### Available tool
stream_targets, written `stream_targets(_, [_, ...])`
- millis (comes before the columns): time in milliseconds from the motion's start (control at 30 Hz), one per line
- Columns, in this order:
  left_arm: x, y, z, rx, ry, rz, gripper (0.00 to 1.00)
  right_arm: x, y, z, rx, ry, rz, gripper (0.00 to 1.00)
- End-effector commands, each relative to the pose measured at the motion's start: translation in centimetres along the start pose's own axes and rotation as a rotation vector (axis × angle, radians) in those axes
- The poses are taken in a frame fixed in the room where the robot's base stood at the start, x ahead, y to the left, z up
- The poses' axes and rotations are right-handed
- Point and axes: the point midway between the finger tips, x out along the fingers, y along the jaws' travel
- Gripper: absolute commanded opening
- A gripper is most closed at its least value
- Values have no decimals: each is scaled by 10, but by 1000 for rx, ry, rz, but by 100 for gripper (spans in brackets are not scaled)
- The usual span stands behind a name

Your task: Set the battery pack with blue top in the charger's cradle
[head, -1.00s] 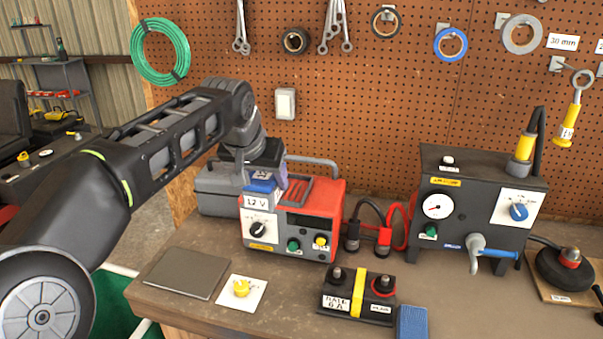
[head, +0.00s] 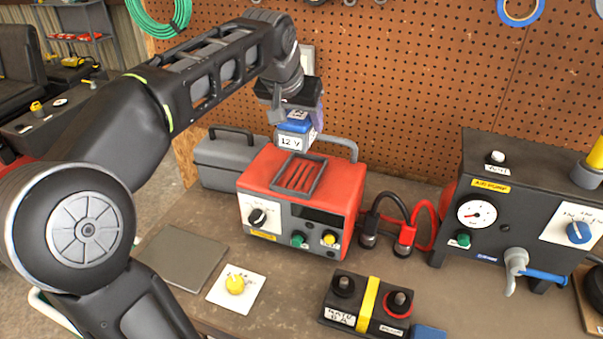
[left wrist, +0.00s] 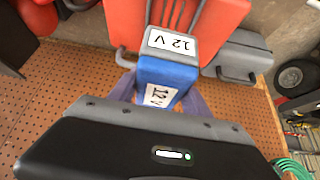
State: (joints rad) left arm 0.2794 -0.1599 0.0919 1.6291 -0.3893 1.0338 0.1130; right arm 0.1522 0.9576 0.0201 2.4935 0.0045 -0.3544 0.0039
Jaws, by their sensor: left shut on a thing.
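The battery pack with blue top (head: 293,136) has a grey body and a "12 V" label. My left gripper (head: 298,106) is shut on its blue top and holds it in the air, roughly upright, above the back of the red charger (head: 262,172). The charger's cradle (head: 277,184), a dark slotted frame on its top, is empty. In the left wrist view the pack (left wrist: 172,50) sits between the fingers (left wrist: 160,96), with the charger (left wrist: 222,14) beyond it. The exact gap between pack and cradle cannot be told. My right gripper is not in view.
A grey toolbox (head: 218,162) stands left of the charger, with cables (head: 420,222) on its right. A black gauge unit (head: 512,190) stands right. The pegboard (head: 400,90) is behind.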

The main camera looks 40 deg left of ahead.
Motion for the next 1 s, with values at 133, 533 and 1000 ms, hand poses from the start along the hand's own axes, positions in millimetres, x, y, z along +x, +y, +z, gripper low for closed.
stream_targets(133, [6, 0, 4, 0, 2, -1, 0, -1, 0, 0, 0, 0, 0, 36])
stream_targets(533, [51, 0, 32, 0, 4, -1, 0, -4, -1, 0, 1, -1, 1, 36])
stream_targets(1000, [66, 0, 42, 0, 1, 0, 0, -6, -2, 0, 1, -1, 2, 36])
